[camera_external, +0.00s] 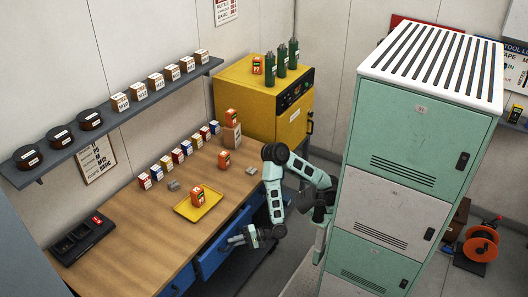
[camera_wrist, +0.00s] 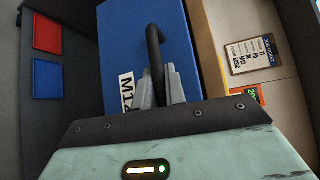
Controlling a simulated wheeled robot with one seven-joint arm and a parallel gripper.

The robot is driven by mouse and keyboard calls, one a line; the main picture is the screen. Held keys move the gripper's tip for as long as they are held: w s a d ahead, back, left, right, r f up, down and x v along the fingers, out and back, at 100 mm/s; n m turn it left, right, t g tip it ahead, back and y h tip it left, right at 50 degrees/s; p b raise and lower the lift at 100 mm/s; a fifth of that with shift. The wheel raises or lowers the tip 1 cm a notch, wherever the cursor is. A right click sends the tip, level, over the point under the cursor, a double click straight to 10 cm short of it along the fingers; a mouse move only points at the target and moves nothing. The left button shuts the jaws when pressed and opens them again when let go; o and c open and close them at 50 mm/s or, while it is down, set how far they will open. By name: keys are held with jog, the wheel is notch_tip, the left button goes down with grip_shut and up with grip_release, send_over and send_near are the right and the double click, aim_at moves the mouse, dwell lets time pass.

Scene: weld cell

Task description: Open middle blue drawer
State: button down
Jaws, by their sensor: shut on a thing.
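The workbench (camera_external: 160,235) has blue drawers under its wooden top. The middle blue drawer (camera_external: 212,257) faces my gripper (camera_external: 234,240) in the external view. In the wrist view, the blue drawer front (camera_wrist: 125,40) carries a white label (camera_wrist: 127,95) reading "M1", the rest partly covered. Its black bar handle (camera_wrist: 153,45) runs between the two fingers of my gripper (camera_wrist: 160,92), which are shut on it. I cannot tell how far the drawer is out; its inside is not visible.
A yellow tray (camera_external: 183,208) with an orange box (camera_external: 197,196) sits on the bench near the drawers. A yellow oven cabinet (camera_external: 245,105) stands at the back. A tall green and white locker (camera_external: 400,150) stands to the right of my arm, with floor between.

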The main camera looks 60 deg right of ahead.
jog(key=s+b, duration=0.1)
jog(key=s, duration=0.8)
jog(key=shift+s+b, duration=0.3)
jog(key=shift+b, duration=0.1)
jog(key=c, duration=1.5)
grip_release()
jog(key=shift+o, duration=0.2)
jog(key=s+d+r+p, duration=0.3)
jog(key=r, duration=0.4)
jog(key=shift+s+d+r, duration=0.2)
jog(key=shift+d+r, duration=0.1)
jog(key=shift+r, duration=0.1)
